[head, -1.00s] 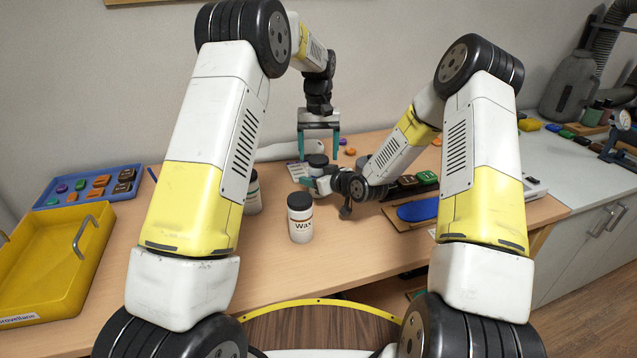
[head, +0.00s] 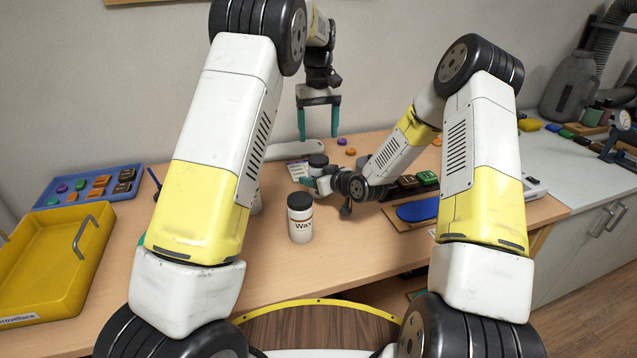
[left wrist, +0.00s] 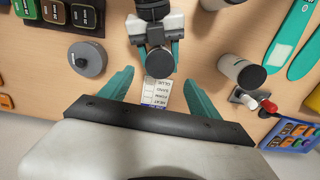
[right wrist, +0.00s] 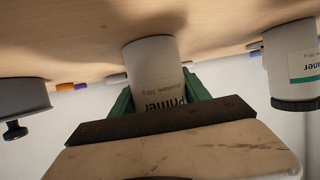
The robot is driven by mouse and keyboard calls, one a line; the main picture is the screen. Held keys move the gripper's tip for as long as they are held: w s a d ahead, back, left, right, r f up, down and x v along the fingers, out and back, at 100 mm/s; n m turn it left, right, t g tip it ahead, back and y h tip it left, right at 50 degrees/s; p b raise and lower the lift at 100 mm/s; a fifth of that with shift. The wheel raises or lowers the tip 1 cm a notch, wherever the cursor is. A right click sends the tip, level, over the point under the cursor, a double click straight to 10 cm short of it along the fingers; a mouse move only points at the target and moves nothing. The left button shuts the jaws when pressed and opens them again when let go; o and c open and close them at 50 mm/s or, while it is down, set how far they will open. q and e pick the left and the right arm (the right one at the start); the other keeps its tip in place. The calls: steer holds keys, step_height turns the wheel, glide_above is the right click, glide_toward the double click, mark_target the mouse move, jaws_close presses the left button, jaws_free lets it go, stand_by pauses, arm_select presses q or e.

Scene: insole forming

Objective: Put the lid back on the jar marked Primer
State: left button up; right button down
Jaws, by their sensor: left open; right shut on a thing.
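The Primer jar (right wrist: 155,75), white with printed text, is between my right gripper's fingers in the right wrist view, its top end hidden by the gripper. My right gripper (head: 309,182) is shut on it over the table. In the head view the jar (head: 318,171) has a dark round top, which looks like the lid (head: 318,160) seated on it. The same dark top shows in the left wrist view (left wrist: 160,62). My left gripper (head: 318,138) is open and empty, pointing down above the jar and apart from it.
A Wax jar (head: 300,222) with a dark lid stands nearer me. Another dark-lidded jar (left wrist: 240,70) stands beside the held one. A grey round container (left wrist: 88,60) is on the other side. A printed card (left wrist: 157,92) lies behind. The yellow tray (head: 75,225) is far left.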

mark_target(318, 159)
arm_select(q)
steer(key=shift+r, duration=0.25)
steer(key=shift+f, duration=0.1)
steer(key=shift+f, duration=3.95)
steer(key=shift+c, duration=0.2)
steer(key=c, duration=1.4)
steer(key=shift+m, duration=0.6)
steer(key=o, duration=1.6)
